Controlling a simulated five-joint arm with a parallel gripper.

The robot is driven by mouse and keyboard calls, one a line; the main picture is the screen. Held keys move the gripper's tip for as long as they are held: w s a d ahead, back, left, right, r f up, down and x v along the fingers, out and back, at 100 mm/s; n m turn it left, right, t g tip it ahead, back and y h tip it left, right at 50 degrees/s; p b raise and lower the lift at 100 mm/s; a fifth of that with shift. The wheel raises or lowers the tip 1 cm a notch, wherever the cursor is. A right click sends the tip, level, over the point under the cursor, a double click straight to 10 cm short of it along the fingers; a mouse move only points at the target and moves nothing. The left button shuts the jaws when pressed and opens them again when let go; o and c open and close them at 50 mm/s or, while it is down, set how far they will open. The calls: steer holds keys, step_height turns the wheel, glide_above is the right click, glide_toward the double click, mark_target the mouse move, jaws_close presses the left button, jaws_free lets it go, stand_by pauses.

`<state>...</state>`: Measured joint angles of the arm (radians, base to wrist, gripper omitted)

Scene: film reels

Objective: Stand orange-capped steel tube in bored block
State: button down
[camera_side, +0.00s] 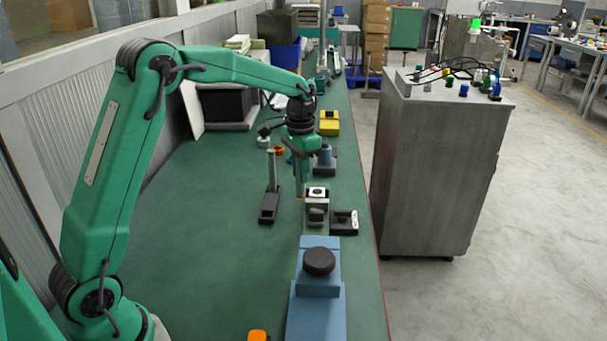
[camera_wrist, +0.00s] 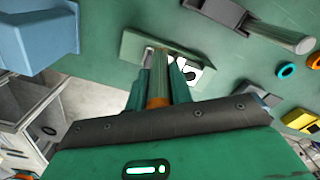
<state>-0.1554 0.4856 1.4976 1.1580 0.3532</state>
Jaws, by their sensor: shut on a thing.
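My gripper (camera_side: 299,185) points down over the bench and is shut on the orange-capped steel tube (camera_wrist: 158,92). In the side view only a thin orange strip shows at the fingers. The bored block (camera_side: 317,208), pale metal with a dark round hole on top, stands just right of the fingertips. Its pale top shows partly behind the fingers in the wrist view (camera_wrist: 185,72). I cannot tell whether tube and block touch.
A steel post on a black base (camera_side: 269,208) stands left of the block. A dark fixture (camera_side: 344,222) sits to its right, a blue block with a black knob (camera_side: 318,285) in front. A yellow block (camera_side: 329,123) is behind. The bench's left part is clear.

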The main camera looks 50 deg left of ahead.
steer(key=w+a+f, duration=0.1)
steer(key=w+a, duration=0.2)
steer(key=w, duration=0.6)
steer(key=shift+a+f, duration=0.15)
steer(key=shift+f, duration=2.9)
steer(key=shift+f, duration=0.55)
steer(key=c, duration=1.5)
jaws_free()
steer(key=shift+r, duration=5.45)
